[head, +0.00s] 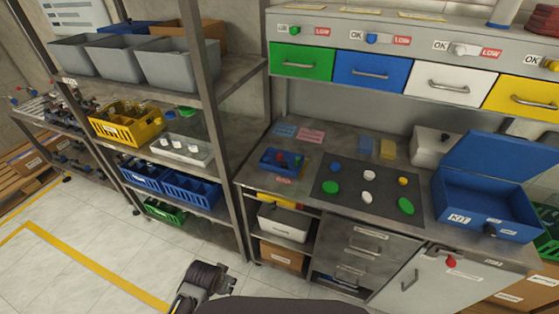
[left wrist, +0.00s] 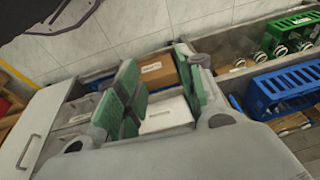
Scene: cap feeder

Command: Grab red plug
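A small red piece (head: 281,158) lies among other coloured pieces in a small blue bin (head: 268,168) at the left of the workbench; its shape is too small to tell. Another red piece (head: 450,261) shows at the upper edge of the white cabinet door at lower right. Which is the red plug I cannot tell. My left gripper (head: 201,288) is at the bottom of the head view, low in front of the shelves, well away from both. In the left wrist view its green-padded fingers (left wrist: 163,88) are apart, with nothing held between them. My right gripper is not in view.
The workbench holds a dark board (head: 350,200) with coloured round pieces and an open blue kit case (head: 488,205). Shelving with a yellow crate (head: 128,122) and blue crates (head: 190,189) stands left. The tiled floor (head: 70,225) at left is clear.

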